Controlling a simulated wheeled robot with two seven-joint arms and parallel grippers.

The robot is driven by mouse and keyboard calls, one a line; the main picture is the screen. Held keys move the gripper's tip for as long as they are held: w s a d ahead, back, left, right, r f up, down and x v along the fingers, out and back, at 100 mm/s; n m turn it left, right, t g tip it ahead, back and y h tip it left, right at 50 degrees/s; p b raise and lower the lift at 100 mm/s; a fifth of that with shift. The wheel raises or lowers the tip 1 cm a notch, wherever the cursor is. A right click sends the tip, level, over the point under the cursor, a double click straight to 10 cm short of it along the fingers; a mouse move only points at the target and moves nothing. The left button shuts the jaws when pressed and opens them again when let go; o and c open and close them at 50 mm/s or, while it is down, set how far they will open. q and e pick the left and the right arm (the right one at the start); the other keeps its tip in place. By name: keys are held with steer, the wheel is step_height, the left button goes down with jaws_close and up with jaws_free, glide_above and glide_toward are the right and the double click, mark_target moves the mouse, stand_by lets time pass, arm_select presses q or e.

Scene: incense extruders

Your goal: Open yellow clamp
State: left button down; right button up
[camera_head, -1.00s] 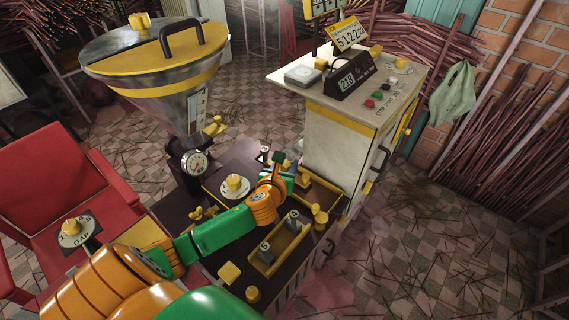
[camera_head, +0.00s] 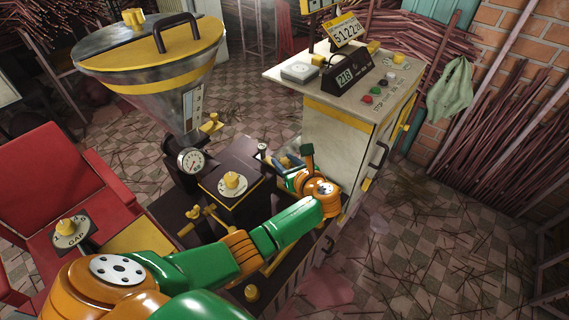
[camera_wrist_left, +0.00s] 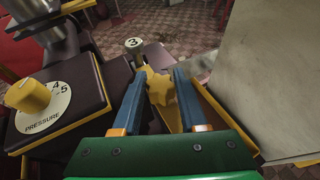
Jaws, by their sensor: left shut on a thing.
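In the left wrist view, a yellow star-shaped clamp knob (camera_wrist_left: 163,93) sits between the two blue fingers of my left gripper (camera_wrist_left: 160,84). The fingers are shut on the knob from both sides. In the head view my left gripper (camera_head: 287,163) is at the machine, beside the grey cabinet, and its wrist and arm hide the knob and most of the trays there. My right gripper is not in view.
A yellow pressure dial (camera_wrist_left: 34,96) is left of the gripper in the wrist view, with a knob marked 3 (camera_wrist_left: 134,44) just beyond. The grey cabinet (camera_head: 333,139) stands close on the right. The hopper (camera_head: 150,60) rises at the left.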

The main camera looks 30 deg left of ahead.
arm_select(q)
steer(key=shift+n+g+y, duration=0.3)
steer(key=shift+n+g, duration=0.2)
stand_by(0.3)
steer(key=shift+s+d+f, duration=0.1)
steer(key=shift+d+f, duration=0.15)
steer(key=shift+d, duration=0.25)
steer(key=shift+a+f, duration=0.1)
steer(key=shift+a, duration=0.1)
steer(key=shift+d, duration=0.2)
steer(key=shift+d, duration=0.1)
stand_by(0.4)
